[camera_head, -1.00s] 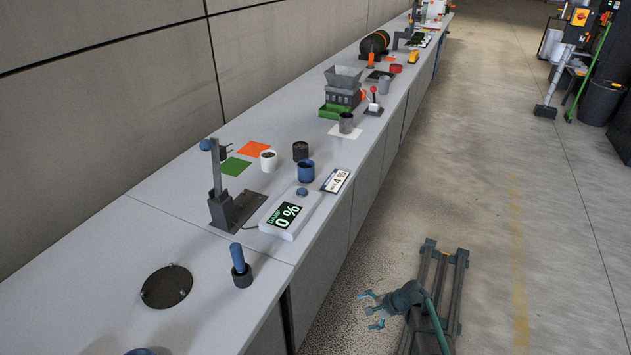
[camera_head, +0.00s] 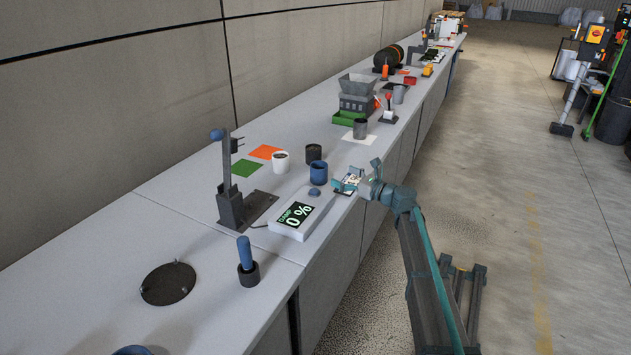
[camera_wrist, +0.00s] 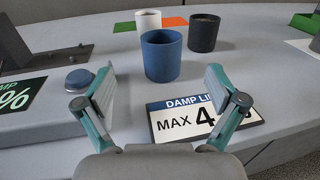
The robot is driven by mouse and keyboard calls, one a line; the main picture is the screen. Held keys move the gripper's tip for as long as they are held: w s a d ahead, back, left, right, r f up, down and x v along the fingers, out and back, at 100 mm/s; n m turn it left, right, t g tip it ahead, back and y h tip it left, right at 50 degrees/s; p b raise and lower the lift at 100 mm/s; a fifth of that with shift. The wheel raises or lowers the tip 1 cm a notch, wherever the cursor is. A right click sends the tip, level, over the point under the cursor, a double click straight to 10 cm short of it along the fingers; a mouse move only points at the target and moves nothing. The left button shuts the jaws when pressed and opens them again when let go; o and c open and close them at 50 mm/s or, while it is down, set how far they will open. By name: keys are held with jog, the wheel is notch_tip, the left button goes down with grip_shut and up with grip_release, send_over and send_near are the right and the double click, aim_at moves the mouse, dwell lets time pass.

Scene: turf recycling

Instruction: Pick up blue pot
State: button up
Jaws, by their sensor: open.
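The blue pot (camera_head: 318,172) stands upright on the grey bench, behind the damp meter. In the wrist view the blue pot (camera_wrist: 161,55) is straight ahead, just beyond and between the two open fingers. My gripper (camera_head: 357,174) is at the bench's front edge, to the right of the pot, over the damp limit sign. In the wrist view my gripper (camera_wrist: 160,88) is open and empty, and nothing is between its fingers. The fingers appear apart from the pot.
A white pot (camera_wrist: 148,20) and a black pot (camera_wrist: 203,32) stand close behind the blue pot. The damp meter (camera_head: 303,214) with a blue button lies to the left. The sign (camera_wrist: 190,118) lies under the gripper. A lever press (camera_head: 232,190) stands further left.

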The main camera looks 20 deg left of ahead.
aim_at(319, 165)
jog(key=p+x, duration=0.1)
jog(key=x, duration=0.9)
jog(key=shift+w+a, duration=0.2)
jog(key=shift+a, duration=0.05)
jog(key=shift+r, duration=0.1)
jog(key=c, duration=1.3)
